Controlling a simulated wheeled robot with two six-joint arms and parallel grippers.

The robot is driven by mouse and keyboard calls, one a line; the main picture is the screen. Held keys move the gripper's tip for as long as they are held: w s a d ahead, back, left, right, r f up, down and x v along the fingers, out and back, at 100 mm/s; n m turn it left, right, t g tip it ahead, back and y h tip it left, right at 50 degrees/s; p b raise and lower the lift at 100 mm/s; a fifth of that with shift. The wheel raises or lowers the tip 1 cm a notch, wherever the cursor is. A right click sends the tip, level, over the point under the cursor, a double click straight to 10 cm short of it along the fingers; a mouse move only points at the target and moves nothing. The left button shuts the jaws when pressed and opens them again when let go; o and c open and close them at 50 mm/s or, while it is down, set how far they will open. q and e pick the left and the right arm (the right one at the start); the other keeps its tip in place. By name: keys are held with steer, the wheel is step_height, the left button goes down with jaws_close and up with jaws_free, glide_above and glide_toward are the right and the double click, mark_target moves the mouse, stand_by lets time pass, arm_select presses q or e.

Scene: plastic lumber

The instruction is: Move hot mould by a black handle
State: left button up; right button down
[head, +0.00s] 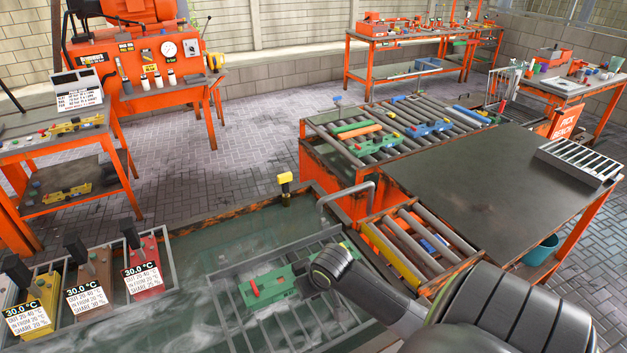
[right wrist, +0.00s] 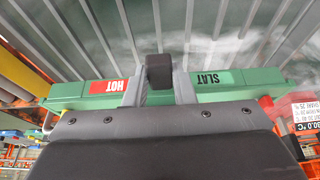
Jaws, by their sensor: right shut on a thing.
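The green mould (head: 282,281) is long and lies over the barred rack (head: 222,300) in the water tank. In the right wrist view the mould (right wrist: 240,80) shows a red HOT label (right wrist: 108,86) and a green SLAT label (right wrist: 213,79). Its black handle (right wrist: 159,66) stands between these labels. My right gripper (right wrist: 158,90) is shut on the handle, one finger on each side. In the head view my right arm covers the handle and the mould's right part. I cannot tell whether the mould touches the bars. My left gripper is not in view.
Moulds in red (head: 146,280), brown (head: 96,278) and yellow (head: 44,295) stand at the tank's left with black handles and 30.0 °C tags. A bent pipe (head: 347,190) rises at the tank's edge. A roller table (head: 390,132) and a dark bench (head: 470,180) lie beyond.

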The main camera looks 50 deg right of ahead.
mark_target(311, 308)
steer(key=shift+f+b, duration=1.5)
steer(key=shift+f, duration=1.75)
steer(key=shift+p, duration=0.5)
steer(key=shift+p, duration=0.35)
steer(key=shift+f+p, duration=0.45)
steer(key=shift+f, duration=0.15)
